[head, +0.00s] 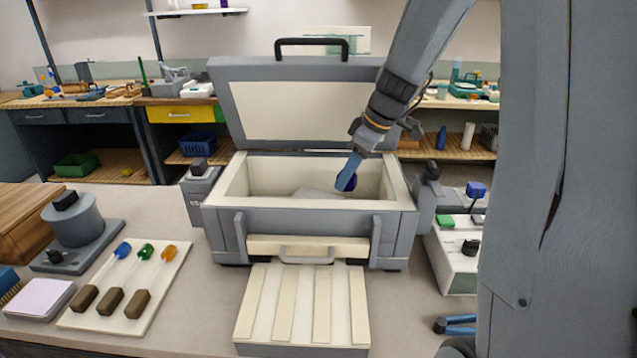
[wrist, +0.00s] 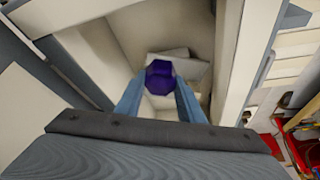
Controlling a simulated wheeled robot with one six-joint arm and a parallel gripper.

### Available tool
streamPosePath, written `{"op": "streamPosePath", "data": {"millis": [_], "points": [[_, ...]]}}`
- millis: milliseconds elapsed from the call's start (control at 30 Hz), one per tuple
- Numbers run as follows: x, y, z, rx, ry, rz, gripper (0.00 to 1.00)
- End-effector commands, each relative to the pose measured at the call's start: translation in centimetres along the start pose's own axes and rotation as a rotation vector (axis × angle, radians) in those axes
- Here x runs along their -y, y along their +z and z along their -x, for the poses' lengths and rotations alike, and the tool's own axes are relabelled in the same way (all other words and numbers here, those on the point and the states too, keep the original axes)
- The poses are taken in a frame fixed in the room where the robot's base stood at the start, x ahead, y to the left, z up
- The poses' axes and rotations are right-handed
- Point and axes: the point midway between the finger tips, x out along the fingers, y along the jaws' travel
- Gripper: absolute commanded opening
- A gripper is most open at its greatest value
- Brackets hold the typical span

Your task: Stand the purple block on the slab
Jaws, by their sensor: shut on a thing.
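The purple block (wrist: 160,76) is between the two blue fingertips of my gripper (wrist: 160,90) in the wrist view. In the head view my gripper (head: 347,174) reaches down into the open box, and a dark purple bit of the block (head: 353,182) shows beside the finger. My gripper is shut on the block. A pale slab (head: 315,193) lies on the floor of the box, and it also shows behind the block in the wrist view (wrist: 187,68). The block seems to be above the slab; whether they touch I cannot tell.
The grey box (head: 310,222) has cream inner walls close around my gripper, and its lid (head: 300,108) stands open behind. A ribbed cream ramp (head: 302,305) lies in front. A white board (head: 125,285) with several coloured-tip rods lies at left.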

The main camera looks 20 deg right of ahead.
Motion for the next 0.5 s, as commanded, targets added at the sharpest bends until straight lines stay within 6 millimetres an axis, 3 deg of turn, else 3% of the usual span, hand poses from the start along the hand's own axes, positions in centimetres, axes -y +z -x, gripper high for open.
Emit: {"op": "streamPosePath", "data": {"millis": [200, 500], "points": [[0.1, -2.8, -3.1, 0.001, -0.002, 0.004, 0.09], [0.1, -4.2, -4.8, 0.001, -0.001, 0.004, 0.09]]}}
